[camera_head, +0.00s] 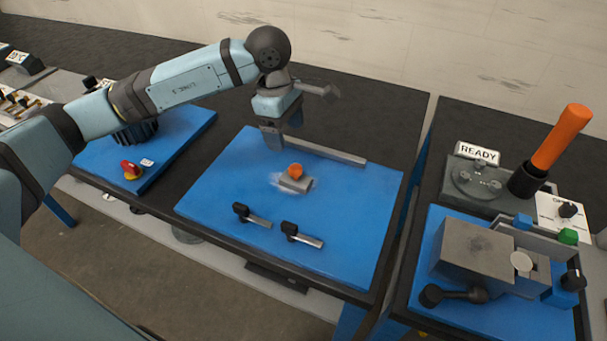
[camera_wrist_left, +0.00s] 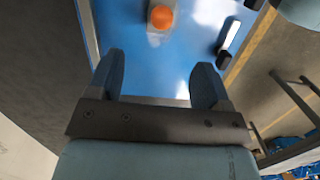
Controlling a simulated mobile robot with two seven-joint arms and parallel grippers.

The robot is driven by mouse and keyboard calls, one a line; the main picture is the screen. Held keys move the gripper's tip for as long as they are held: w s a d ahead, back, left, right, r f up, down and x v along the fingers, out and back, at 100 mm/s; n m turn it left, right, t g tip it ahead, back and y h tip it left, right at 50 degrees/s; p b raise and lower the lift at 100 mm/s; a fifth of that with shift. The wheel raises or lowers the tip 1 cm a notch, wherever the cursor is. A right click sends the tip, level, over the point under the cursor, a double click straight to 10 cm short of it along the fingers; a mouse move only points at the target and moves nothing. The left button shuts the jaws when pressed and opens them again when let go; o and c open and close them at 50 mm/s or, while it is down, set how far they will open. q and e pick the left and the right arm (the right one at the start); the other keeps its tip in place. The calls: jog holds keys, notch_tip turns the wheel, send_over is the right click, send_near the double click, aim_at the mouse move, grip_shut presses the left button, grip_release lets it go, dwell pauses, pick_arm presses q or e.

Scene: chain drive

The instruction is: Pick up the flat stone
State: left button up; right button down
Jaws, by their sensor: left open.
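A small flat grey block (camera_head: 294,185) with an orange round knob (camera_head: 296,170) on top lies on the blue mat; I take it to be the flat stone. The block (camera_wrist_left: 154,33) and its orange knob (camera_wrist_left: 161,17) also show at the top of the left wrist view. My left gripper (camera_head: 281,135) hangs above the mat, behind the block and apart from it. In the left wrist view its two fingers (camera_wrist_left: 158,75) are spread with nothing between them. My right gripper is not in view.
The blue mat (camera_head: 345,250) carries two black-handled metal pieces (camera_head: 252,216) (camera_head: 302,235) in front of the block. A grey rail (camera_head: 335,153) runs along its back. A fixture (camera_head: 475,250) and an orange-handled lever (camera_head: 560,138) stand on the right bench. A red knob (camera_head: 130,168) is at left.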

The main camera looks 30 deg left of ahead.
aim_at(295, 167)
pick_arm(q)
jog(key=f, duration=0.4)
jog(key=d+f, duration=0.1)
jog(key=f, duration=0.1)
jog(key=shift+s+f, duration=0.1)
jog(key=shift+f, duration=0.05)
jog(key=shift+d+f, duration=0.25)
jog(key=shift+f, duration=0.75)
jog(key=shift+d+f, duration=0.25)
jog(key=shift+f, duration=0.75)
jog(key=shift+d+f, duration=0.25)
jog(key=shift+f, duration=0.75)
jog(key=c, duration=1.1)
